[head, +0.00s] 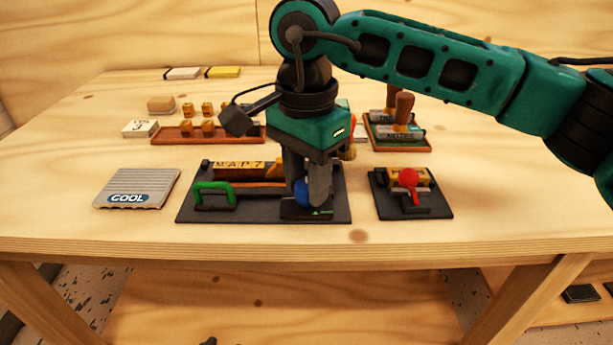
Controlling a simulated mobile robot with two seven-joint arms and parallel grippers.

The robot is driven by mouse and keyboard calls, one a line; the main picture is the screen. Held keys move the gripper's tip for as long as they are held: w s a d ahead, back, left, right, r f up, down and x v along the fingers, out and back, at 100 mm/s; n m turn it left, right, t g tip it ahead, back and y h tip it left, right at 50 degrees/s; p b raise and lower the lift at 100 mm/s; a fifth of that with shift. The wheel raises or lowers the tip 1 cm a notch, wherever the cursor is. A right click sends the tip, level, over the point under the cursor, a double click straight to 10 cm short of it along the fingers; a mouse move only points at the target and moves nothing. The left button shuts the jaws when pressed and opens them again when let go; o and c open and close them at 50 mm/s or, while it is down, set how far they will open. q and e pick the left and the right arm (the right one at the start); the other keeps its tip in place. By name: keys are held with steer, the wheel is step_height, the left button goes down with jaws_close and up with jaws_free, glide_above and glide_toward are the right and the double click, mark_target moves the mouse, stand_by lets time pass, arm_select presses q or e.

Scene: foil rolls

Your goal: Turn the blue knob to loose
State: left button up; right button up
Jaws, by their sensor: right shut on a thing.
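The blue knob (301,194) stands on the right end of a black base plate (243,215) at the front middle of the table. My right gripper (308,200) points straight down and is shut on the blue knob. Its fingers and the arm above hide most of the knob, so I cannot tell which way the knob is turned. A small green mark (322,211) shows on the plate beside it. My left gripper is not in view.
On the same plate stand a green handle (213,187) and yellow letter blocks (238,168). A grey "COOL" pad (138,188) lies left. A red-knobbed device (409,180) stands right. Wooden-handled stamps (403,108) and a block rack (190,136) stand behind. The front table strip is clear.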

mark_target(306, 185)
steer(key=o, duration=1)
steer(key=shift+o, duration=0.2)
steer(key=shift+r, duration=0.15)
step_height(306, 185, up, 13)
steer(key=p, duration=0.2)
steer(key=shift+f, duration=0.2)
